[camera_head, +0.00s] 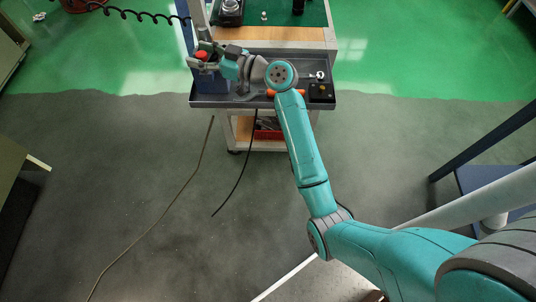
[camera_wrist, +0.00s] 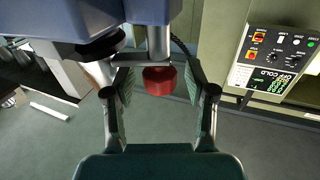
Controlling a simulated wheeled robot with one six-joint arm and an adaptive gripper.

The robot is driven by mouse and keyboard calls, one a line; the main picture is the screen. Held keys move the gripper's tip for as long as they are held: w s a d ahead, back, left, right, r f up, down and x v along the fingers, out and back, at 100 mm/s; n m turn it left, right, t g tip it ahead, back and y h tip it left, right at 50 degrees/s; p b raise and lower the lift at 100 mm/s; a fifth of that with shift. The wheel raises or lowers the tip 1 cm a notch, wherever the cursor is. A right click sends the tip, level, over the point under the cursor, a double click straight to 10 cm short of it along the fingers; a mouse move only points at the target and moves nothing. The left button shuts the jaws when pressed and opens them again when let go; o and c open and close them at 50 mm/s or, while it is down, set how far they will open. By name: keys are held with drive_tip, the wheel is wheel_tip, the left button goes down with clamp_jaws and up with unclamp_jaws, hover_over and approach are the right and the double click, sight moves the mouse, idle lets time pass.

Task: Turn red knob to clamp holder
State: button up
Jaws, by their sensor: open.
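The red knob (camera_wrist: 159,80) shows in the wrist view, on the end of a short metal shaft below a blue-grey body (camera_wrist: 60,18). In the head view the red knob (camera_head: 201,55) is at the left end of the cart's tray, partly behind my gripper. My gripper (camera_wrist: 160,88) is open, with one finger on each side of the knob. A gap shows between the knob and each finger in the wrist view. In the head view my gripper (camera_head: 205,58) reaches left over the tray. The holder cannot be made out clearly.
The cart's dark tray (camera_head: 225,101) holds a black box (camera_head: 321,93) at its right end and an orange object near my arm. A green mat (camera_head: 280,14) lies on the cart top behind. A control panel (camera_wrist: 272,55) stands right in the wrist view. Cables hang below the tray.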

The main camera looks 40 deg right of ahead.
drive_tip(key=shift+a+m+t+h, duration=0.1)
drive_tip(key=shift+m+t+h, duration=0.6)
drive_tip(key=shift+m+h, duration=0.85)
drive_tip(key=shift+m+t+h, duration=0.7)
drive_tip(key=shift+m+h, duration=0.25)
drive_tip(key=shift+h, duration=1.1)
drive_tip(key=s+d, duration=0.2)
drive_tip(key=s, duration=0.9)
drive_tip(key=s+f+m+h, duration=0.1)
drive_tip(key=s+f, duration=0.5)
drive_tip(key=s, duration=0.3)
drive_tip(key=s+f+m+g+h, duration=0.1)
drive_tip(key=s+f, duration=0.6)
drive_tip(key=s, duration=0.2)
drive_tip(key=shift+a+h, duration=0.35)
drive_tip(key=shift+h, duration=0.05)
drive_tip(key=w+a+r+m+t+h, duration=0.1)
drive_tip(key=w+r, duration=0.6)
drive_tip(key=w, duration=0.2)
drive_tip(key=w+a+r+m+h, duration=0.1)
drive_tip(key=w+a+r+h, duration=0.1)
drive_tip(key=w+r, duration=0.6)
drive_tip(key=w, duration=0.4)
drive_tip(key=w+d+f, duration=0.1)
drive_tip(key=w, duration=0.3)
drive_tip(key=w+d, duration=0.1)
drive_tip(key=w, duration=0.3)
drive_tip(key=shift+f, duration=0.35)
